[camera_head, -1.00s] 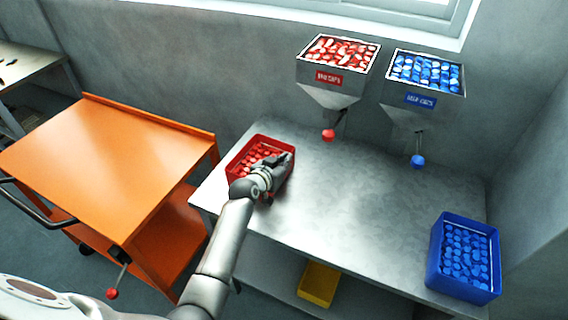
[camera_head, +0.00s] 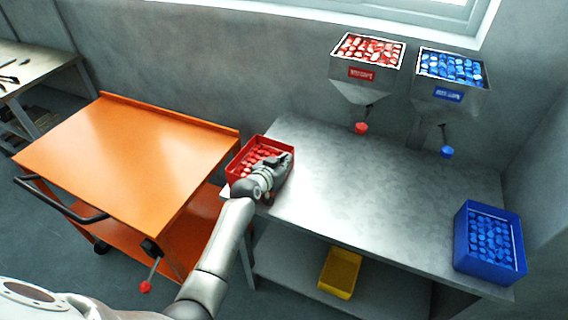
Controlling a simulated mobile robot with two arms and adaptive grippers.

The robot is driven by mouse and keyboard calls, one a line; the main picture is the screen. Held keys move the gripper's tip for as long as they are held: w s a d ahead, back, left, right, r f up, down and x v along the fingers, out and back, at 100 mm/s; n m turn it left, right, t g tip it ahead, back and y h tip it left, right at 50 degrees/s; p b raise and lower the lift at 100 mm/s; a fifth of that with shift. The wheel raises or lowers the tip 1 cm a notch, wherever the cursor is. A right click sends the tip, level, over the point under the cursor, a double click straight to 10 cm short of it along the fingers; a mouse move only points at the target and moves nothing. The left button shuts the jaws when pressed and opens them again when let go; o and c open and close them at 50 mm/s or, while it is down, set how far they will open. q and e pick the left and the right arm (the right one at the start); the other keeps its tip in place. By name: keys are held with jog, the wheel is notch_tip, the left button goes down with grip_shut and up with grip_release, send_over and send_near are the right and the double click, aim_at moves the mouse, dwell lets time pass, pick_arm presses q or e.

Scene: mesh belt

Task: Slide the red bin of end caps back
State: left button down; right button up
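The red bin (camera_head: 237,168), filled with red end caps, stands at the left end of the grey metal table, by its left edge. My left gripper (camera_head: 282,164) is at the bin's front right side, its fingers over or against the right wall. The gripper hides that corner of the bin. I cannot tell whether the fingers are closed on the wall. My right gripper is not in view.
An orange cart (camera_head: 130,145) stands close on the left. A blue bin (camera_head: 488,269) of blue caps is at the table's right end. Red and blue hoppers with ball-ended levers hang at the back. A yellow bin (camera_head: 340,274) sits below. The table's middle (camera_head: 370,190) is clear.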

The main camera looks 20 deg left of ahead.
pick_arm(q)
jog(key=shift+s+a, duration=0.1)
dwell(0.3)
jog(key=c, duration=1.6)
grip_release()
jog(key=shift+o, duration=0.2)
jog(key=v, duration=1.2)
jog(key=shift+f, duration=0.15)
